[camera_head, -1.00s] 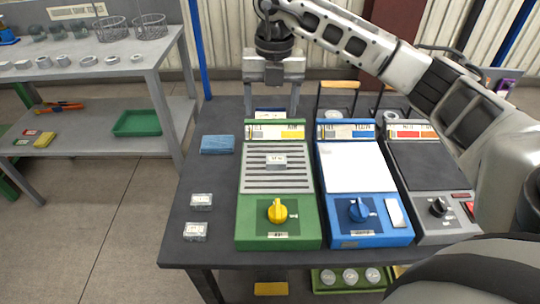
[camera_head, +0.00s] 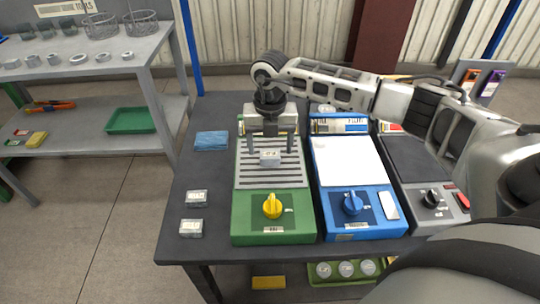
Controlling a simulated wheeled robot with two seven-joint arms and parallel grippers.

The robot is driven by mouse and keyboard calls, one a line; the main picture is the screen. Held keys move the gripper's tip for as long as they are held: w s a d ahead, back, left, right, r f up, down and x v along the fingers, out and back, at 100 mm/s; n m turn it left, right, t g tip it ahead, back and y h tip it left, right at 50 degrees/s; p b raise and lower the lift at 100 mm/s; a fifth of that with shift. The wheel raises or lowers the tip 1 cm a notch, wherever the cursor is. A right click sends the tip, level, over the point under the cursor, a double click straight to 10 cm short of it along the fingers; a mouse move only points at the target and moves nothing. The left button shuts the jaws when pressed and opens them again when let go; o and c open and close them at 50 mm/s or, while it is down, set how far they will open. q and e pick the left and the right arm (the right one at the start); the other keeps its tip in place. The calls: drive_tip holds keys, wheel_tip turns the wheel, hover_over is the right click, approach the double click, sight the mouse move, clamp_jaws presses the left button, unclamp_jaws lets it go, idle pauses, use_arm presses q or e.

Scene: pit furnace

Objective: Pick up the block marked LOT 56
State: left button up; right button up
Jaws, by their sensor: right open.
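A small grey block (camera_head: 270,157) with a white label lies on the slatted top of the green unit (camera_head: 272,223). Two more small labelled blocks lie on the dark table left of the green unit, a rear one (camera_head: 196,198) and a front one (camera_head: 192,227). The lettering on all of them is too small to read, so I cannot tell which is LOT 56. My right gripper (camera_head: 270,147) points down over the slats with its fingers apart, one on each side of the block on the green unit in the picture. Contact is not visible. My left gripper is not in view.
A blue unit (camera_head: 352,222) with a white top and a grey unit (camera_head: 405,160) stand right of the green one. A blue pad (camera_head: 211,141) lies on the table (camera_head: 176,180) at left. A shelf with rings and baskets stands farther left.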

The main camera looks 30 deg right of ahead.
wheel_tip(320, 180, down, 2)
drive_tip(key=shift+f, duration=0.1)
drive_tip(key=c, duration=1.4)
